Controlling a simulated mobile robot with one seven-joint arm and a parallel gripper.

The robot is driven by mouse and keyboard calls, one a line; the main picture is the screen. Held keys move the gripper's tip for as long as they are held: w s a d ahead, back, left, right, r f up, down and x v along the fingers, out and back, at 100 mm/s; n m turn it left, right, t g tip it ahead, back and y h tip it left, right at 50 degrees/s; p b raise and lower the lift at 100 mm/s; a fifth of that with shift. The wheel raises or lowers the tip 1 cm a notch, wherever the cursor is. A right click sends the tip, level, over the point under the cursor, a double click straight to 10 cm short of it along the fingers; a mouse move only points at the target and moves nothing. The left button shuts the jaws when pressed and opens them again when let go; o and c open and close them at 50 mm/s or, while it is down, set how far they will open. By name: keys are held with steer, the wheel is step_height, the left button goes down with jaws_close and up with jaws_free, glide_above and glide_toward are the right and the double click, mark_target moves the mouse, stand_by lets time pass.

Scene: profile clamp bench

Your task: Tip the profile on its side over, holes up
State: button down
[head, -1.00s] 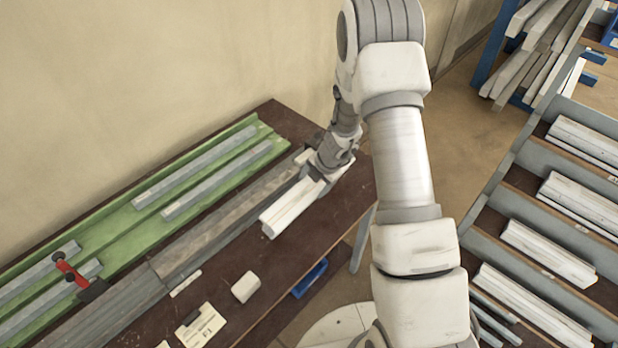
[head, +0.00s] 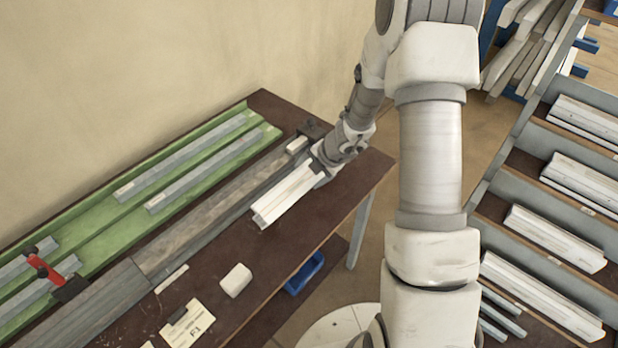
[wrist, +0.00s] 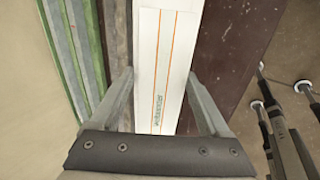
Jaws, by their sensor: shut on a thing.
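The white profile (head: 285,196) lies lengthwise at the bench's front right, and its near end shows long ridges or grooves. My gripper (head: 322,168) is shut on its far end, one finger on each side. In the wrist view the profile (wrist: 165,50) runs between the fingers of my gripper (wrist: 160,88). The face toward the wrist camera has two orange lines and small green print, with no holes visible on it. I cannot tell whether the profile touches the bench top or hangs just above it.
The brown bench (head: 215,262) carries a grey rail (head: 190,235) and a green bed (head: 100,225) with grey bars behind the profile. A red-handled clamp (head: 45,268), a white block (head: 236,280) and a label card (head: 188,325) are left. A shelf rack (head: 490,235) stands right.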

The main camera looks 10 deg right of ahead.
mark_target(316, 182)
steer(key=shift+s+d+f+t+y+b, duration=0.45)
steer(key=shift+t+b, duration=0.25)
steer(key=shift+b, duration=3)
steer(key=shift+s+d+f+t+y+b, duration=0.3)
steer(key=shift+s+f+t+y+b, duration=0.35)
steer(key=shift+b, duration=3)
steer(key=shift+w+f+b, duration=0.1)
steer(key=shift+f+b, duration=1.2)
steer(key=shift+f, duration=0.4)
jaws_free()
steer(key=shift+p+v, duration=0.75)
steer(key=shift+v, duration=0.15)
steer(key=shift+p+v, duration=2.1)
steer(key=shift+v, duration=0.6)
step_height(316, 182, up, 6)
steer(key=p, duration=0.6)
steer(key=shift+a, duration=0.15)
